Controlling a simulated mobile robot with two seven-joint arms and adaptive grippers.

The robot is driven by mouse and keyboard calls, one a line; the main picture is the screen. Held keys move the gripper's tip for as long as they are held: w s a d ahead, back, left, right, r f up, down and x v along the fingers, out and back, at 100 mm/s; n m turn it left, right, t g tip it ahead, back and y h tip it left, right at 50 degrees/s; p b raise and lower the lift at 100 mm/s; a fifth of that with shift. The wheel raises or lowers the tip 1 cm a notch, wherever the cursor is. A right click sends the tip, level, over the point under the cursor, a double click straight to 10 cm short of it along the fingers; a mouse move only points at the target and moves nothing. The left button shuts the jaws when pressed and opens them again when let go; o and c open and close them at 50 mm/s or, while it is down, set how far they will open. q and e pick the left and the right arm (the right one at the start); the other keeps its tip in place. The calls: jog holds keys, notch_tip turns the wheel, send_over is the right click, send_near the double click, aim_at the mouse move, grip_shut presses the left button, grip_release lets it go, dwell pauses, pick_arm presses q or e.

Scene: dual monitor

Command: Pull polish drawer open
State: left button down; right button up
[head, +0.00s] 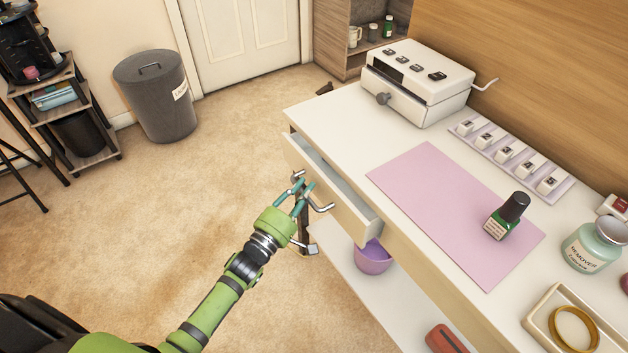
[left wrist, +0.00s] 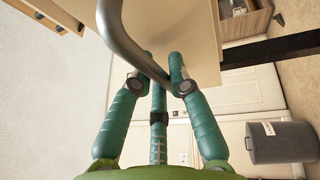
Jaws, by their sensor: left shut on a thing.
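The polish drawer (head: 352,218) under the white desk top stands partly open, and a strip of its pale inside shows behind the front. My left gripper (head: 304,191) is at the drawer front, with its teal fingers shut on the metal drawer handle (head: 322,208). In the left wrist view the curved grey handle (left wrist: 130,45) runs between the fingertips (left wrist: 160,75), in front of the pale drawer front (left wrist: 190,25). What lies in the drawer cannot be seen. My right gripper is not in view.
On the desk are a pink mat (head: 430,190), a green polish bottle (head: 506,216), a remover jar (head: 592,246) and a white cranked box (head: 415,82). A purple bucket (head: 373,258) sits on the shelf below. The carpet left of the drawer is free; a grey bin (head: 155,95) stands farther back.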

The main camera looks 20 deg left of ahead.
pick_arm(q)
jog(key=s+a+p, duration=0.4)
jog(key=s+a, duration=0.7)
jog(key=s, duration=0.4)
jog(key=shift+a+p, duration=0.3)
jog(key=shift+a, duration=0.05)
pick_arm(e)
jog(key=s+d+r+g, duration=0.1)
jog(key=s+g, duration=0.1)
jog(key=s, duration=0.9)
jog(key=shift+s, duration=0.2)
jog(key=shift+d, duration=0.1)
pick_arm(q)
jog(key=c, duration=1.1)
grip_release()
jog(key=shift+c, duration=0.2)
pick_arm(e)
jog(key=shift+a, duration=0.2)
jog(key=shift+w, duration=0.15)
